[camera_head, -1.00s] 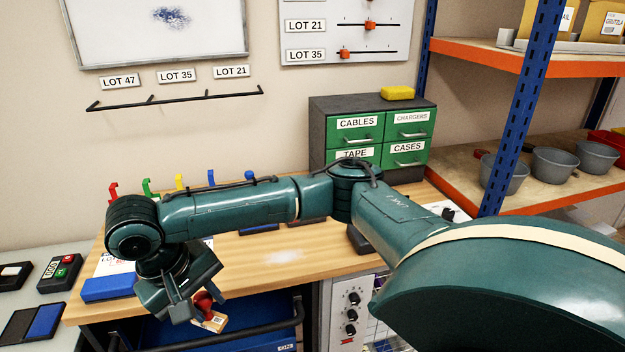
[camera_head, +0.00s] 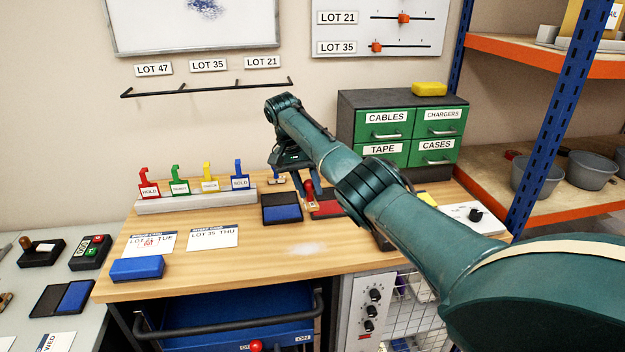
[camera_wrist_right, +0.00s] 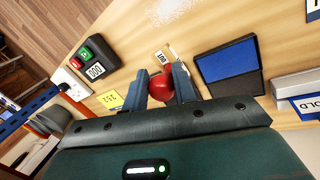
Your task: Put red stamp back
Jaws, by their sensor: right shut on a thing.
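My right gripper (camera_head: 297,184) is at the back of the wooden bench, pointing down. It is shut on the red stamp (camera_head: 309,193), whose round red handle (camera_wrist_right: 174,86) sits between the two fingers in the right wrist view. The stamp is over or beside a dark and red pad (camera_head: 326,209); I cannot tell whether it touches anything. A blue ink pad (camera_head: 282,208) lies open just left of it, and also shows in the wrist view (camera_wrist_right: 228,64). My left gripper is not in view.
A rack of coloured hooked tags (camera_head: 190,199) stands left of the blue pad. Green drawers (camera_head: 390,137) stand behind on the right. Cards (camera_head: 212,238) and a blue block (camera_head: 137,268) lie front left. The bench's front middle is clear.

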